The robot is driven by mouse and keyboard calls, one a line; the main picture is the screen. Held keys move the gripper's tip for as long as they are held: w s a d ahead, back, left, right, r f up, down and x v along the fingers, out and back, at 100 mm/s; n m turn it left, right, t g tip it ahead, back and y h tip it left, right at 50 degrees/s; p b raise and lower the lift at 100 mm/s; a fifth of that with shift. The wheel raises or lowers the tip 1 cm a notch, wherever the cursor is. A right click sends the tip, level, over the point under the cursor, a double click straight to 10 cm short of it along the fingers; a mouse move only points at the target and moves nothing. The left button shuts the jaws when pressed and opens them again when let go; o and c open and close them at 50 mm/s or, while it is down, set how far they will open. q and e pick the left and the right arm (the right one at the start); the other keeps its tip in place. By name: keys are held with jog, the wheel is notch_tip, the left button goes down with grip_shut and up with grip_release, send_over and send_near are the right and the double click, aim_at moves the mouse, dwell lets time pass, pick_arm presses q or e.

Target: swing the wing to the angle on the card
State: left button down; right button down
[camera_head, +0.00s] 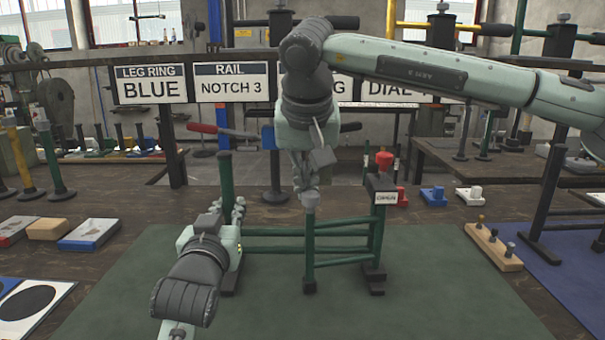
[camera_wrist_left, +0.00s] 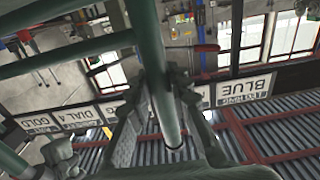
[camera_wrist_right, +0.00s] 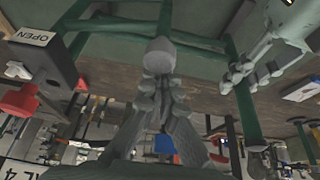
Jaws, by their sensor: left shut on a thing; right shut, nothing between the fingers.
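The green rail frame (camera_head: 275,232) stands on the green mat. A shorter wing-like section (camera_head: 340,262) reaches from the dark right post (camera_head: 378,235) to a green end post (camera_head: 310,250) with a grey rounded top. My left gripper (camera_head: 238,208) is shut on the tall green left post (camera_head: 226,178); the left wrist view shows the post (camera_wrist_left: 160,85) between its fingers. My right gripper (camera_head: 309,186) points down, shut and empty, at the end post's top; the right wrist view shows its fingertips against or just beside the rounded top (camera_wrist_right: 160,52). My right arm hides most of the third card (camera_head: 356,90); no angle is readable.
Cards reading LEG RING BLUE (camera_head: 151,85) and RAIL NOTCH 3 (camera_head: 232,82) hang behind. A red knob (camera_head: 384,160) rises by the right post, which bears a small OPEN label (camera_wrist_right: 33,37). A wooden peg block (camera_head: 492,247) lies right. The mat's front (camera_head: 300,315) is clear.

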aim_at(308, 194)
jog(key=shift+s, duration=0.9)
jog(key=shift+s+d, duration=0.1)
jog(key=shift+s, duration=0.75)
jog(key=shift+s+d, duration=0.25)
jog(key=shift+s, duration=0.7)
jog(key=shift+s+d, duration=0.4)
jog(key=shift+s, duration=0.35)
dwell(0.3)
